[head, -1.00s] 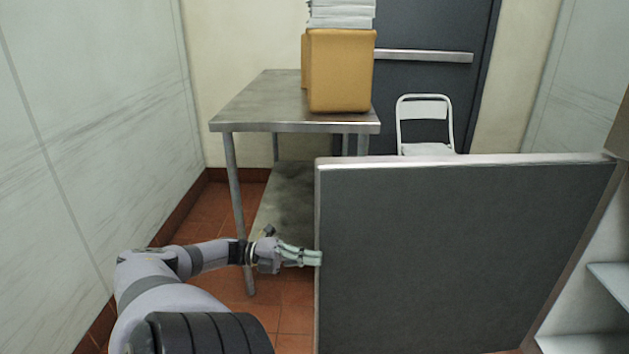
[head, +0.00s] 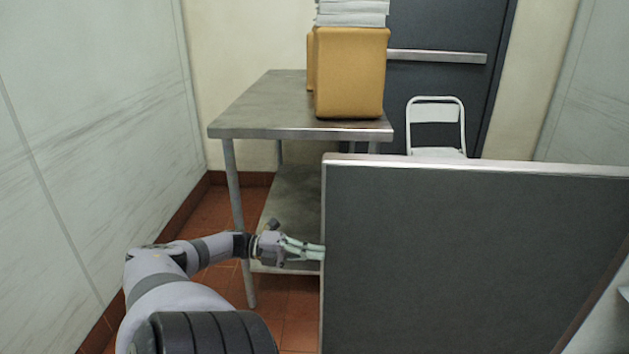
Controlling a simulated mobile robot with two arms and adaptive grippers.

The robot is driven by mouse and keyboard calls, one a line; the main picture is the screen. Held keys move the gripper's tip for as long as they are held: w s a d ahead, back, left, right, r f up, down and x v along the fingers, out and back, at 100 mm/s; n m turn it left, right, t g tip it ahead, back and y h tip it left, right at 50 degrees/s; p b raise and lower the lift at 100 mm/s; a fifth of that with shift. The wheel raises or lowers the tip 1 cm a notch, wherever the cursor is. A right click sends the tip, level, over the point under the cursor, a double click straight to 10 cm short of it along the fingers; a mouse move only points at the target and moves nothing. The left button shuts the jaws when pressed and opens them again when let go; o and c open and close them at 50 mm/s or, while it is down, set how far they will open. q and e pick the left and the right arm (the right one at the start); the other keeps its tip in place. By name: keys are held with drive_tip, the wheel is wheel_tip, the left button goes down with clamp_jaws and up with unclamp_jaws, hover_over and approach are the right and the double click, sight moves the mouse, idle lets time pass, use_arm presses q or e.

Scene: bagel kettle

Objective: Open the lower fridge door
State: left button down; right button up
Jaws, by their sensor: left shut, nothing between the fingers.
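The lower fridge door (head: 470,260) stands wide open, with its dark grey panel facing me and a pale metal edge along the top and left. My left gripper (head: 318,252) is shut and empty at the door's left edge. Its fingertips reach the edge; I cannot tell whether they touch it or pass slightly behind it. My right gripper is not in view.
A steel table (head: 260,105) with a lower shelf stands behind the gripper and door, bearing a tan box (head: 350,75) with stacked white items (head: 350,12). A white folding chair (head: 436,125) stands before a dark door (head: 440,30). Red tiled floor (head: 210,215) shows at left.

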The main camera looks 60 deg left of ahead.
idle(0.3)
use_arm(q)
drive_tip(key=v, duration=0.7)
drive_tip(key=shift+s, duration=0.25)
drive_tip(key=shift+a+f, duration=0.1)
